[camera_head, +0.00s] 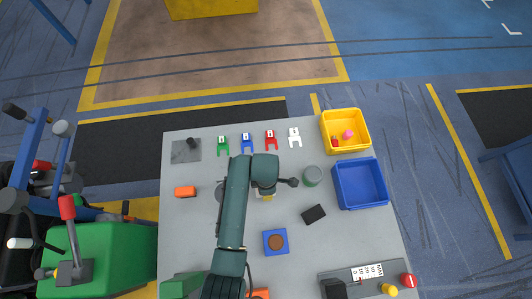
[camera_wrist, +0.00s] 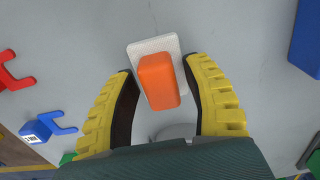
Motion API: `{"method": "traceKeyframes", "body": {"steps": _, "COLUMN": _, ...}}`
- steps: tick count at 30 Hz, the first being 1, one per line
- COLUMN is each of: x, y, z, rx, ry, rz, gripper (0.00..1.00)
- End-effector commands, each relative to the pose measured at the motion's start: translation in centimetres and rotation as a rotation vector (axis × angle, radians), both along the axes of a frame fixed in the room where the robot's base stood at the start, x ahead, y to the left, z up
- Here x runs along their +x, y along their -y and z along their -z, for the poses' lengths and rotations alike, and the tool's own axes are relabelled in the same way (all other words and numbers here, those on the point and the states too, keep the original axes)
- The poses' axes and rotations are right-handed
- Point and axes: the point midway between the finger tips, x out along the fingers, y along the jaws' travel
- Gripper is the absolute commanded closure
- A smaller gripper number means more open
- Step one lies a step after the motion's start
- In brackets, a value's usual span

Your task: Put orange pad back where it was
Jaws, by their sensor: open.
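An orange pad (camera_wrist: 158,82) lies over a pale rounded square plate (camera_wrist: 153,48) in the wrist view. It is between the two yellow fingers of my gripper (camera_wrist: 160,85), with a gap visible on each side. My gripper is open. In the head view my gripper (camera_head: 267,196) is over the middle of the grey table, and my arm and gripper hide the pad and plate there. An orange block (camera_head: 185,191) lies at the table's left, and another orange piece (camera_head: 259,294) shows partly at the front edge beside my arm.
Green (camera_head: 223,146), blue (camera_head: 246,143), red (camera_head: 271,140) and white (camera_head: 294,137) forked pieces line the far side.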

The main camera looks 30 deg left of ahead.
Motion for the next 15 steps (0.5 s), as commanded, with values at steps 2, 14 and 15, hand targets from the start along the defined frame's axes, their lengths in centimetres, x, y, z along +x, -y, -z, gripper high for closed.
{"method": "traceKeyframes", "body": {"steps": 2, "x": 0.1, "y": 0.0, "z": -1.0, "rx": 0.001, "ry": 0.003, "rz": 0.0, "gripper": 0.51}}
{"method": "traceKeyframes", "body": {"steps": 14, "x": 0.1, "y": -0.1, "z": -10.2, "rx": 0.002, "ry": 0.004, "rz": 0.0, "gripper": 0.51}}
{"method": "traceKeyframes", "body": {"steps": 15, "x": 0.1, "y": 0.0, "z": -10.8, "rx": 0.001, "ry": 0.003, "rz": 0.0, "gripper": 0.51}}
